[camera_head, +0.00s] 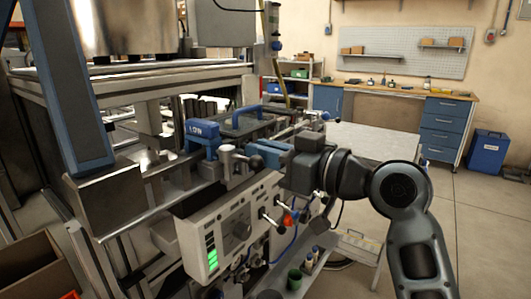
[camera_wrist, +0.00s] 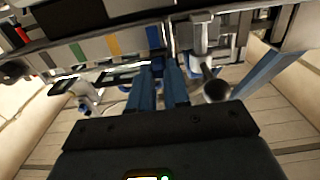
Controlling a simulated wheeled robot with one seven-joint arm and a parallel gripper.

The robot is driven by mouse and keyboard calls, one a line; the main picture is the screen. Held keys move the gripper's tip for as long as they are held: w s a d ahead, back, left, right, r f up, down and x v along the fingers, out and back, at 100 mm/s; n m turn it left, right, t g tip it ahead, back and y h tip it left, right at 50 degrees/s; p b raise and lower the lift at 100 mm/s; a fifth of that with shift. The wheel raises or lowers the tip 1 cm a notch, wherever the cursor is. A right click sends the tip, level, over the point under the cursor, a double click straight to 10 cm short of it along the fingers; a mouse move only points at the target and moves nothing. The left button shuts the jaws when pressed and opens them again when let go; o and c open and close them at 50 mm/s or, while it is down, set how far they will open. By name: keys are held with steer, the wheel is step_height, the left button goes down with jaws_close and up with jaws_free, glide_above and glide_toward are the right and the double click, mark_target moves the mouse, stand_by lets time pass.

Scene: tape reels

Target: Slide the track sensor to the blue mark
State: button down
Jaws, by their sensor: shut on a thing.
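My gripper (camera_head: 256,152) reaches in from the right at the front of the metal rail, with its blue fingers close together. In the wrist view the fingers (camera_wrist: 160,78) are shut on a small part at the rail, which I take to be the track sensor; the fingers mostly hide it. A blue mark (camera_wrist: 153,37) shows on the rail strip just beyond the fingertips. A yellow mark (camera_wrist: 113,45) lies to its left.
A silver clamp block (camera_wrist: 203,35) stands close to the right of the fingers. A blue housing (camera_head: 203,134) sits on the rail to the left. Below is a white control panel (camera_head: 228,236) with green lights. A bench (camera_head: 395,88) stands far behind.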

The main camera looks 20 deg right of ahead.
steer(key=c, duration=1.1)
jaws_free()
steer(key=shift+s+a, duration=0.1)
steer(key=shift+a, duration=0.15)
steer(key=shift+b+v, duration=0.65)
steer(key=shift+v, duration=3.3)
